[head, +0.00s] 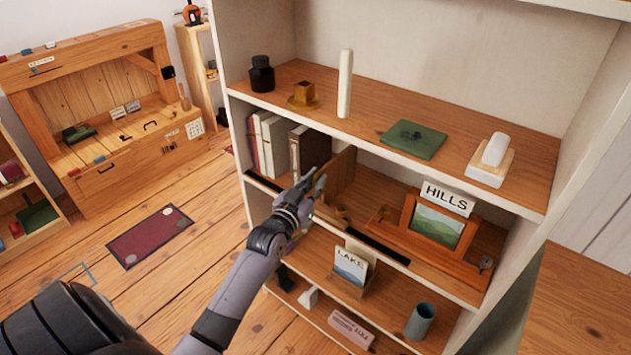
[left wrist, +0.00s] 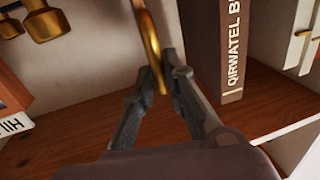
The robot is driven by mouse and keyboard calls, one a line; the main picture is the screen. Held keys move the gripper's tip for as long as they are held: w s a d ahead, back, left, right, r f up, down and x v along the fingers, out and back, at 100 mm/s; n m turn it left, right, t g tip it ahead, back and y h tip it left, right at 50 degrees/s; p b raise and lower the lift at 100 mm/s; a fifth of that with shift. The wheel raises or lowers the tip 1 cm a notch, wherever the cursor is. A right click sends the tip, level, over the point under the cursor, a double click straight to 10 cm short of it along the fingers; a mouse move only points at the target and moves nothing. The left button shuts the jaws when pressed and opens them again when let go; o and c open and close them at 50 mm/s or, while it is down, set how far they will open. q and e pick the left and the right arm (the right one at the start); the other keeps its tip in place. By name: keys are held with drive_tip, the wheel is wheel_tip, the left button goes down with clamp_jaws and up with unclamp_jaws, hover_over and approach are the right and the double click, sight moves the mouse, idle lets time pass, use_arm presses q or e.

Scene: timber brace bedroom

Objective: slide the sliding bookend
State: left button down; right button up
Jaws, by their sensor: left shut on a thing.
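The sliding bookend (head: 341,173) is an upright wooden panel on the middle shelf, just right of a row of books. My left gripper (head: 317,181) reaches in from the shelf's front and covers part of the bookend's left side. In the left wrist view, the fingers (left wrist: 163,80) are shut on a curved brass-coloured handle (left wrist: 152,40), which seems to belong to the bookend. The dark book (left wrist: 233,50) with pale spine lettering stands close beside the gripper there. How the handle joins the panel is hidden. My right gripper is not in view.
Books (head: 268,142) stand left of the bookend. A framed HILLS picture (head: 437,222) stands to its right on the same shelf. Dark strips (head: 378,245) line the shelf's front edge. A board (head: 413,138) and other small items sit on the shelf above.

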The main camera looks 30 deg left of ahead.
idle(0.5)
use_arm(q)
drive_tip(key=a, duration=0.2)
drive_tip(key=a+b, duration=0.1)
drive_tip(key=a, duration=0.2)
drive_tip(key=shift+w, duration=0.2)
drive_tip(key=shift+d, duration=0.1)
drive_tip(key=c, duration=1.7)
unclamp_jaws()
drive_tip(key=shift+d, duration=0.1)
drive_tip(key=s+d, duration=0.1)
drive_tip(key=s, duration=1.1)
drive_tip(key=shift+d, duration=0.2)
